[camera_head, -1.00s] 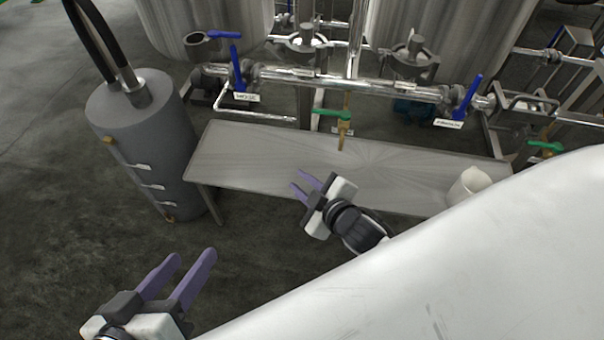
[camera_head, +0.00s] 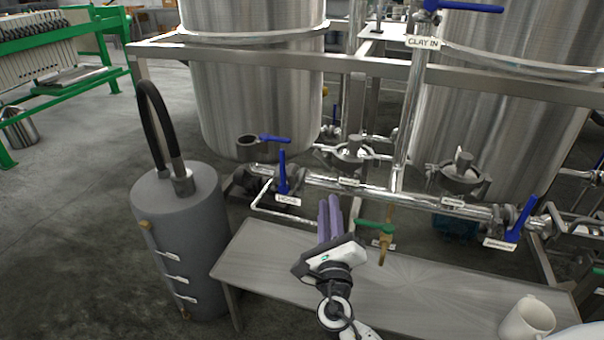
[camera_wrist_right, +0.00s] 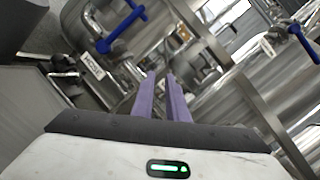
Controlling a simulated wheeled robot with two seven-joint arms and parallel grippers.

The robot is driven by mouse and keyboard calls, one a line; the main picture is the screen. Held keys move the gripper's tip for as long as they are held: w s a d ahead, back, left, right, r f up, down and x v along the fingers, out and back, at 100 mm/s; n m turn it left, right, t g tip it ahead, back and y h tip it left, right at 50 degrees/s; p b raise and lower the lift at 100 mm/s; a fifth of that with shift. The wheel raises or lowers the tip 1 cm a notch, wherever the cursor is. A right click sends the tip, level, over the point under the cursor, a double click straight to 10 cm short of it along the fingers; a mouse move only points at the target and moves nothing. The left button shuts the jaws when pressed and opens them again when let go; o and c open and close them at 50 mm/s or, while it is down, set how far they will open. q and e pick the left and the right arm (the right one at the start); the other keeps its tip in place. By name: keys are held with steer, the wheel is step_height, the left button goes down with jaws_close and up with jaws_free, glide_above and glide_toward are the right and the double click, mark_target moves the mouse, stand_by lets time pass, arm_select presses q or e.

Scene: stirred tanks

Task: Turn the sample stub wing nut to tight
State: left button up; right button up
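I cannot pick out the sample stub wing nut for certain. Two clamped fittings, a left one (camera_head: 351,153) and a right one (camera_head: 462,175), sit on the pipework below the tanks, with small unreadable labels near them. My right gripper (camera_head: 329,203) is above the bench, below and left of the left fitting, with its purple fingers pointing at the pipework. In the right wrist view its fingers (camera_wrist_right: 164,80) stand a little apart with nothing between them. Pipes and fittings lie beyond the tips. My left gripper is not in view.
A steel bench (camera_head: 420,295) stands below the pipes, with a white jug (camera_head: 527,319) at its right. A blue-handled valve (camera_head: 282,172) labelled HOSE and a green-handled tap (camera_head: 384,240) are near the right gripper. A grey cylinder (camera_head: 180,245) with a black hose stands left.

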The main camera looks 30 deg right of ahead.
mark_target(323, 164)
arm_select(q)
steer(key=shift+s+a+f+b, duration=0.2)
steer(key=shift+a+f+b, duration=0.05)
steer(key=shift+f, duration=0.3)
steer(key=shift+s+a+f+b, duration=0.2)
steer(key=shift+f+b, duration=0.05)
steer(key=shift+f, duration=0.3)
arm_select(e)
steer(key=w+d+r+n, duration=0.1)
steer(key=w, duration=0.2)
steer(key=w+d+r, duration=0.1)
steer(key=w+d, duration=0.1)
steer(key=w, duration=0.1)
steer(key=w+d+r+n, duration=0.1)
steer(key=w+r, duration=0.1)
steer(key=w, duration=0.1)
steer(key=shift+w+d+n+t, duration=0.2)
steer(key=shift+d+n+t, duration=0.05)
steer(key=shift+n+t, duration=0.05)
jaws_close()
steer(key=shift+h, duration=0.3)
